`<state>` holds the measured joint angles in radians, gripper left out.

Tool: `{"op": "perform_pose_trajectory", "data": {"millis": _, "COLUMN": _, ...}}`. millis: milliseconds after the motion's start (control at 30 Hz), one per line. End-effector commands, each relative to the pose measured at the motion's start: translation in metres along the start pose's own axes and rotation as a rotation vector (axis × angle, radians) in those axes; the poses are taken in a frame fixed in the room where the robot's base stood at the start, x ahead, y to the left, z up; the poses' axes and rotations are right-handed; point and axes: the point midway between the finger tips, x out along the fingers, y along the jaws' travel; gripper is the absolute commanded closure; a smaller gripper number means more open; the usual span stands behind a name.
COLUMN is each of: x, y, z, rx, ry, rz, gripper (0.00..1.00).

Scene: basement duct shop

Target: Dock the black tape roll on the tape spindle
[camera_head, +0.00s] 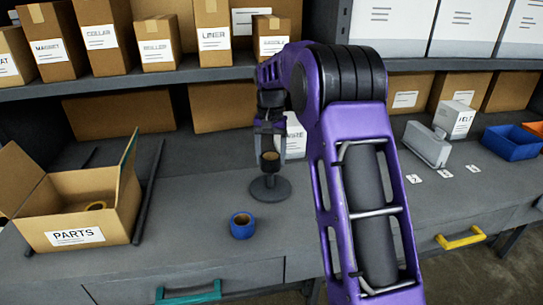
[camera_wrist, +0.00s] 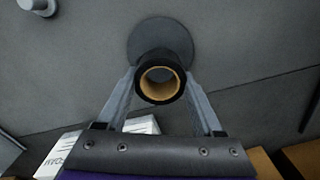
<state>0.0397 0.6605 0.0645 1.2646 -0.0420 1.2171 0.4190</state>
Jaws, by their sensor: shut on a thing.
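The black tape roll (camera_head: 270,163) has a tan core and is held between the fingers of my gripper (camera_head: 270,130). In the wrist view the roll (camera_wrist: 160,80) sits between the two grey fingertips (camera_wrist: 161,88), its core opening facing the camera. The tape spindle (camera_head: 270,189) has a dark round base on the bench, directly below the roll in the head view. In the wrist view the base (camera_wrist: 150,35) shows behind the roll and is partly covered by it. The spindle's upper post is hidden, so I cannot tell whether it is inside the core.
A blue tape roll (camera_head: 242,225) lies on the bench in front of the spindle. An open PARTS box (camera_head: 75,215) stands at left with another roll inside. Boxes line the shelf behind. A grey device (camera_head: 427,145) and a blue bin (camera_head: 511,142) are at right.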

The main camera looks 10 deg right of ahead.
Motion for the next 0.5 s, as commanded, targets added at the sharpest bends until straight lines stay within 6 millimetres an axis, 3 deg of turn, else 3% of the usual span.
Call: {"op": "perform_pose_trajectory", "data": {"millis": 500, "x": 0.047, "y": 0.000, "z": 0.000, "rx": 0.000, "ry": 0.000, "rz": 0.000, "gripper": 0.88}}
